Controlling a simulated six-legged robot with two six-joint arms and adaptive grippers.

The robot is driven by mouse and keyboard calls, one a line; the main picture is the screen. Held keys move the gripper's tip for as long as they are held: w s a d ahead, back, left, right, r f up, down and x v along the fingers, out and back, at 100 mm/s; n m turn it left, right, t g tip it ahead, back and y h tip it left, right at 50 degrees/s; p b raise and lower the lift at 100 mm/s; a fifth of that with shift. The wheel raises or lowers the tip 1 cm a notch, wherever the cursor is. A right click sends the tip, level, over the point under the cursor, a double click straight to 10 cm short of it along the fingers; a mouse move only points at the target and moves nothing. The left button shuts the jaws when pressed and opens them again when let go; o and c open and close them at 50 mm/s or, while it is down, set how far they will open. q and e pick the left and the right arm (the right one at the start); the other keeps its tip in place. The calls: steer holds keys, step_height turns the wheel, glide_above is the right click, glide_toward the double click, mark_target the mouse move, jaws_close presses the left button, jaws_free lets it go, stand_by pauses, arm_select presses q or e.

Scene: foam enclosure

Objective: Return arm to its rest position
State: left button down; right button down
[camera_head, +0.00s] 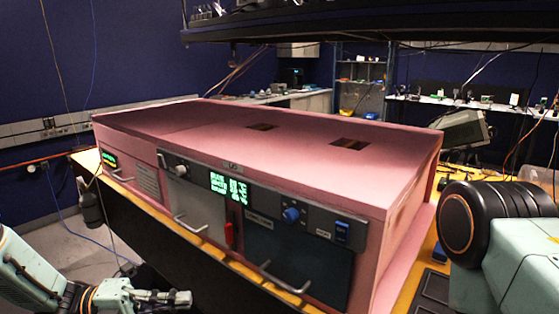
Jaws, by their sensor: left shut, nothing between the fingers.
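My left arm comes in at the lower left corner. Its gripper (180,298) is shut and empty, low in front of the bench edge and apart from the pink enclosure. At the right edge a large black and pale green joint of my right arm shows close to the camera. My right gripper is out of the picture.
The pink foam enclosure (250,145) stands on a yellow-topped bench (215,250). Its front holds panels with green displays (229,188), a blue knob (291,214), a red switch (229,234) and metal handles. A dark shelf (330,22) hangs above. Grey floor shows at left.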

arm_select(q)
steer(key=w+a+f+n+t+y, duration=0.1)
steer(key=w+f+n+t+y, duration=0.55)
steer(key=n, duration=0.95)
steer(key=s+f+n+y+b, duration=0.2)
steer(key=s+f+n+y, duration=0.25)
steer(key=f+n, duration=0.6)
steer(key=s+a+f+n+g+y+b, duration=0.1)
steer(key=s+f, duration=0.4)
steer(key=s, duration=0.5)
steer(key=s+a+f+n+g+y+b, duration=0.1)
steer(key=s+f+n+g+y+b, duration=0.2)
steer(key=s, duration=0.8)
steer(key=s+a+f+n+g+y+b, duration=0.1)
steer(key=s+f+n+g+y+b, duration=0.1)
steer(key=s+f, duration=0.6)
steer(key=s+n+g+b, duration=0.1)
steer(key=s+n+g, duration=0.1)
steer(key=shift+s+g+y, duration=0.35)
steer(key=shift+y, duration=0.05)
